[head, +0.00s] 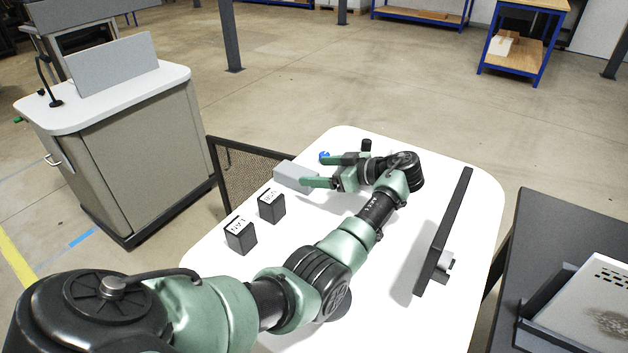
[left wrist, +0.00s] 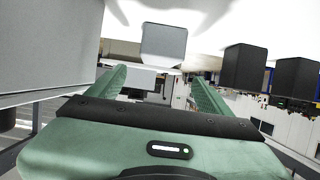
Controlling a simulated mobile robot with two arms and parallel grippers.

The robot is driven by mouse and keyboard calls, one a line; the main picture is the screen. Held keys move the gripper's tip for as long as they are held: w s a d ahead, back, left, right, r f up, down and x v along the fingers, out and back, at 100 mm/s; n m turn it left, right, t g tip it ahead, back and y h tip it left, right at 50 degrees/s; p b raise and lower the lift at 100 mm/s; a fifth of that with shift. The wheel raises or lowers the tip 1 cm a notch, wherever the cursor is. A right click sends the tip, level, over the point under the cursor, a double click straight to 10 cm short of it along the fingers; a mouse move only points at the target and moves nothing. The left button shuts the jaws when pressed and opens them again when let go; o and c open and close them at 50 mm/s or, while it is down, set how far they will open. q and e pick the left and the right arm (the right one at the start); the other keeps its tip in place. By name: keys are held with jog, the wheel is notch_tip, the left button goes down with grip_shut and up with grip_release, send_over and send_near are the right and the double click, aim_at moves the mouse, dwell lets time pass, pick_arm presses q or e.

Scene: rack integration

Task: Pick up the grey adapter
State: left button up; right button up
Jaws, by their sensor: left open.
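The grey adapter (head: 297,175), a plain light-grey box, sits near the left edge of the white table in the head view. My left gripper (head: 317,171) reaches toward it from the right with its two green fingers apart. One finger overlaps the adapter's right end in the picture; I cannot tell whether they touch. In the left wrist view the grey adapter (left wrist: 163,45) appears ahead, between and beyond the open fingertips. Nothing shows held in the jaws. My right gripper is out of view.
Two black labelled boxes (head: 241,238) (head: 271,207) stand left of my arm on the white table (head: 400,325). A small blue item (head: 324,155) and a black cylinder (head: 366,145) are behind the gripper. A cabinet (head: 130,150) stands beyond the left side.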

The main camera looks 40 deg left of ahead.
aim_at(299, 172)
pick_arm(q)
jog(key=shift+w+d+f, duration=0.25)
jog(key=shift+f, duration=0.1)
jog(key=shift+s+a+r, duration=0.1)
jog(key=shift+s+r, duration=0.05)
jog(key=shift+s, duration=0.1)
jog(key=x, duration=0.1)
jog(key=p+x, duration=0.1)
jog(key=shift+s+a+r, duration=0.1)
jog(key=shift+s+a, duration=0.15)
jog(key=shift+a, duration=0.1)
jog(key=x, duration=0.2)
jog(key=shift+w+a+f+p, duration=0.2)
jog(key=shift+a+f+p, duration=0.1)
jog(key=shift+p, duration=0.1)
jog(key=shift+x, duration=1.05)
jog(key=shift+d+f, duration=0.1)
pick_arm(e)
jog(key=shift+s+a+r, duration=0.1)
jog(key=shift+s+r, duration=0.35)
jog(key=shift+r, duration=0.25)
pick_arm(q)
jog(key=shift+w, duration=0.1)
grip_shut()
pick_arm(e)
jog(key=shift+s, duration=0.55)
